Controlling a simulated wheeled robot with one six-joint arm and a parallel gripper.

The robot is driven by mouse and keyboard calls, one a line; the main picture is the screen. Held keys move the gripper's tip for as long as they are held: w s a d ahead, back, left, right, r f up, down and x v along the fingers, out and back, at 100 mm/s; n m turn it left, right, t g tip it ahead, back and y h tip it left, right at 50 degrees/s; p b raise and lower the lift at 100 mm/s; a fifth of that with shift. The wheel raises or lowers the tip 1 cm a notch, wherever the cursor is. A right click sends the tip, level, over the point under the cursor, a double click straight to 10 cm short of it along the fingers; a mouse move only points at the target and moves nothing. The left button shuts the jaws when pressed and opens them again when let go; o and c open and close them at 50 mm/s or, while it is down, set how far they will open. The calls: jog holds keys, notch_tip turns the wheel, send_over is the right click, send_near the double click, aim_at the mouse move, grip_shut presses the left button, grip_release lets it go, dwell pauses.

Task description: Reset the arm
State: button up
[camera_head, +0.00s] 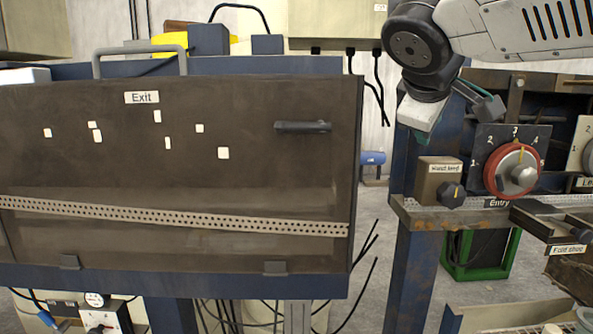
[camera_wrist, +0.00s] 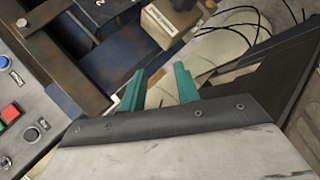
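My gripper (camera_head: 424,132) shows in the upper right of the head view, hanging below my dark wrist joint, left of the red dial and just above the box labelled hand feed. Its fingers are mostly hidden there. In the wrist view the two teal fingers of my gripper (camera_wrist: 158,80) stand apart with nothing between them, so it is open and empty. My pale arm reaches in from the upper right of the head view.
A dark panel marked Exit (camera_head: 200,180) fills the left. The hand feed box (camera_head: 438,180) and red dial (camera_head: 512,169) sit close below and right of my gripper. A control panel with buttons (camera_wrist: 25,115) is at left in the wrist view. A gap separates the machines.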

jog(key=s+d+f+m+g+y, duration=0.2)
jog(key=s+f+m+g, duration=0.2)
jog(key=s+f, duration=0.8)
jog(key=s+d+f+m+g+y, duration=0.2)
jog(key=s+f+m+g+y, duration=0.1)
jog(key=s+f, duration=0.9)
jog(key=shift+s+f+m+g, duration=0.35)
jog(key=shift+m+g, duration=0.25)
jog(key=shift+m, duration=0.2)
